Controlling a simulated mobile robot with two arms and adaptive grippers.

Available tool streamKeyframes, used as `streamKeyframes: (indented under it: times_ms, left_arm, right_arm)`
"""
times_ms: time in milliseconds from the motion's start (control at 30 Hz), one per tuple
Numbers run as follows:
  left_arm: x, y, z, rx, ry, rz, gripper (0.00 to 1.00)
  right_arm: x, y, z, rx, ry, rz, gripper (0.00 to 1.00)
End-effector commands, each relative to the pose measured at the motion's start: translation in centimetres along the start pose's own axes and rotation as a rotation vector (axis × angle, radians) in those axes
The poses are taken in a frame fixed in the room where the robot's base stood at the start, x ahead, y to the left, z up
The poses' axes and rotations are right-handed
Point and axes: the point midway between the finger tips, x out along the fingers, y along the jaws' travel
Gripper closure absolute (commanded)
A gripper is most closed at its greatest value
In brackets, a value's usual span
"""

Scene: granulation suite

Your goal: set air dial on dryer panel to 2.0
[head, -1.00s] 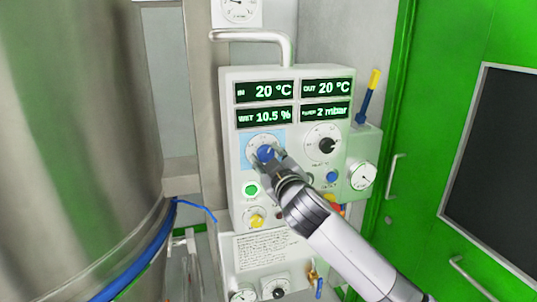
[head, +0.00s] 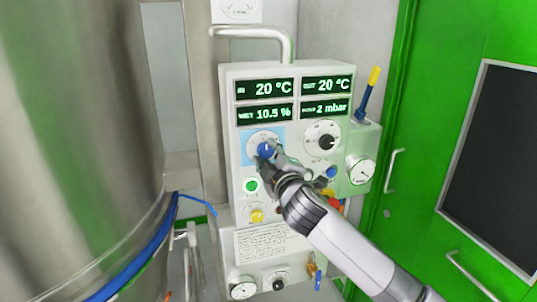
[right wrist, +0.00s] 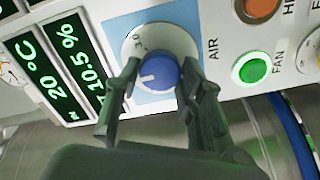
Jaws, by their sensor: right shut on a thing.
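The blue air dial (head: 265,150) sits on a pale blue patch of the dryer panel (head: 285,72), below the WET 10.5 % display. My right gripper (head: 265,160) is shut on the dial from the lower right. In the right wrist view, the fingers of my right gripper (right wrist: 158,95) stand on either side of the blue dial (right wrist: 158,76), beside the word AIR. A white pointer line shows on the dial's face. A 3.0 mark is legible on its scale; other marks are hidden or too small. My left gripper is out of view.
A black-pointer dial (head: 322,141) sits right of the air dial. A large steel vessel (head: 75,130) stands left, and a green door (head: 450,60) is at right.

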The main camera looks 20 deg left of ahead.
Motion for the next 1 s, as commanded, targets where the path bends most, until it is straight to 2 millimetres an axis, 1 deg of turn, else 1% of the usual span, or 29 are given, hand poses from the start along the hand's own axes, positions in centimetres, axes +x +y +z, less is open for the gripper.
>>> streamKeyframes:
  times_ms: [267,300,567,867,1000]
  left_arm:
    - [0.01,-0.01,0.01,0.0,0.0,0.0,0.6]
    - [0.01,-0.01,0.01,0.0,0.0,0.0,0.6]
    - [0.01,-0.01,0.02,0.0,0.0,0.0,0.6]
    - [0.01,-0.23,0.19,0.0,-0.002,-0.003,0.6]
    - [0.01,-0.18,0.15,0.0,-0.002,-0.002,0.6]
  right_arm:
    - [-0.01,-0.1,0.01,0.001,0.0,-0.002,0.92]
    - [-0.01,-0.1,0.01,0.001,0.0,-0.002,0.62]
    - [-0.01,-0.06,0.01,0.002,0.0,-0.001,0.44]
    - [-0.05,-0.03,0.0,0.002,0.0,-0.001,0.44]
    - [-0.67,-0.07,0.07,0.003,-0.001,-0.001,0.44]
